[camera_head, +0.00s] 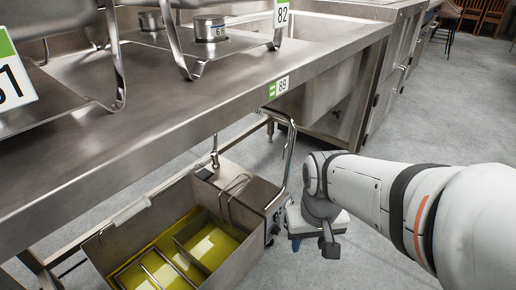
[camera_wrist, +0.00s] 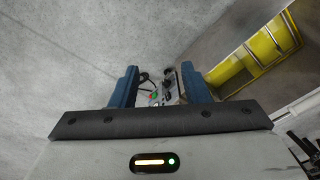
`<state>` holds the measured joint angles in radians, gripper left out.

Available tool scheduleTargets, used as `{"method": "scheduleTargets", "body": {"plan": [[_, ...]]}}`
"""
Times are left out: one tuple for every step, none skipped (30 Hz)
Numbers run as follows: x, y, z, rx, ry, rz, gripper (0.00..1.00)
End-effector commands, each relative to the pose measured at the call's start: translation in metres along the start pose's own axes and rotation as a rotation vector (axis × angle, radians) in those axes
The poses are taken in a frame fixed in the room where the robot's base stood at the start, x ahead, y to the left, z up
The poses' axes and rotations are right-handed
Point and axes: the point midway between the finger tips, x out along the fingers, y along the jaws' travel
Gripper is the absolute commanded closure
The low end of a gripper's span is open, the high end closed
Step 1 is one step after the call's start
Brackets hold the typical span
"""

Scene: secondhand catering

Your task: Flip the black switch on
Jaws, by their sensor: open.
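A metal control panel (camera_wrist: 173,94) with small dark controls (camera_wrist: 167,84) and a green-and-red piece (camera_wrist: 153,95) shows between my fingers in the wrist view. Which dark control is the black switch, and its position, is too small to tell. In the head view the panel (camera_head: 275,219) is on the right end of a steel fryer (camera_head: 252,252) under the counter. My gripper (camera_wrist: 159,84) is open, with two blue fingers apart and nothing between them but the panel beyond. In the head view its end is just right of the panel, partly hidden by my own wrist.
The fryer's basin (camera_wrist: 255,58) has yellow liquid or lining. A steel counter (camera_head: 190,105) with tag 89 overhangs the fryer. A curved metal pipe (camera_head: 290,150) rises beside the panel. Grey floor (camera_head: 440,120) to the right is clear.

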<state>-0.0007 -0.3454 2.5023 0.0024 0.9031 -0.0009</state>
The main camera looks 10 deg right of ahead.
Motion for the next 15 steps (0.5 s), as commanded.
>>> {"method": "scheduleTargets", "body": {"plan": [[0.008, 0.0, 0.001, 0.0, -0.002, 0.0, 0.54], [0.013, 0.0, 0.001, 0.0, -0.003, 0.0, 0.51], [0.02, 0.0, 0.002, 0.0, -0.006, 0.0, 0.49], [0.025, 0.0, 0.003, 0.0, -0.008, 0.0, 0.49], [0.028, 0.0, 0.003, 0.0, -0.01, 0.001, 0.49], [0.032, 0.0, 0.004, 0.0, -0.012, 0.001, 0.49], [0.034, 0.0, 0.004, 0.001, -0.013, 0.001, 0.49], [0.035, 0.0, 0.004, 0.001, -0.014, 0.001, 0.49], [0.035, 0.0, 0.004, 0.001, -0.015, 0.001, 0.49], [0.034, 0.0, 0.004, 0.001, -0.015, 0.001, 0.49], [0.034, 0.0, 0.004, 0.001, -0.015, 0.001, 0.49], [0.033, 0.0, 0.004, 0.001, -0.015, 0.001, 0.49], [0.033, 0.0, 0.004, 0.001, -0.015, 0.001, 0.49], [0.033, 0.0, 0.004, 0.001, -0.015, 0.001, 0.49], [0.033, 0.0, 0.004, 0.001, -0.015, 0.001, 0.49]]}}
